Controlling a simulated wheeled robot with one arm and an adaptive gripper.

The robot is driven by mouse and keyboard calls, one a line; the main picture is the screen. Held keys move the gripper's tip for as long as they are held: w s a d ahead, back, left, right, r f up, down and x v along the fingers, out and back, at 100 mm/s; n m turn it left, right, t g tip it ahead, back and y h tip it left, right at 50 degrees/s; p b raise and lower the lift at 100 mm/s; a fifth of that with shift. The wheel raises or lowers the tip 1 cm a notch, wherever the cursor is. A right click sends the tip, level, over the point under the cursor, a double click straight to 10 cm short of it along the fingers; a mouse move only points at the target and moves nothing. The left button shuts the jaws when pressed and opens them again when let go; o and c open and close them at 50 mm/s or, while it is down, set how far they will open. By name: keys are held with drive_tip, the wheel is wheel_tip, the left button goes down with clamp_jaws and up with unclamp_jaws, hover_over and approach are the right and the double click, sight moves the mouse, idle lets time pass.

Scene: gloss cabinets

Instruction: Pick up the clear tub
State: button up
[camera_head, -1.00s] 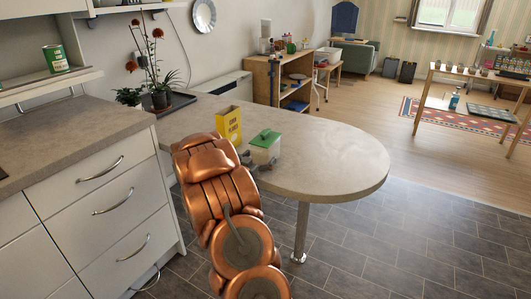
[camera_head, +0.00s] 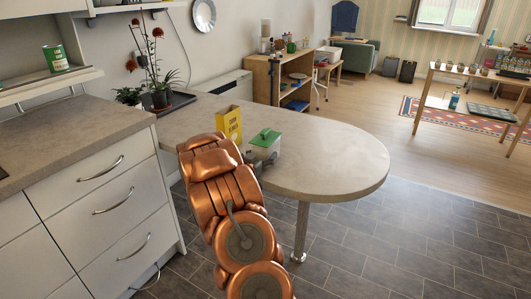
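The clear tub (camera_head: 264,151) with a green lid stands upright on the rounded counter (camera_head: 335,160). A small part of my gripper (camera_head: 253,160) shows as dark grey pieces at the tub's left and lower front, behind my copper arm. The arm hides most of the gripper, so I cannot tell whether its fingers touch the tub or how far apart they are. The tub's lower left side is partly covered.
A yellow box (camera_head: 229,124) stands just behind and left of the tub. A potted plant (camera_head: 158,98) sits on a dark tray at the counter's back left. White drawers (camera_head: 105,210) stand on the left. The counter's right part is bare.

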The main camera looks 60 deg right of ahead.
drive_tip(key=shift+c, duration=1.3)
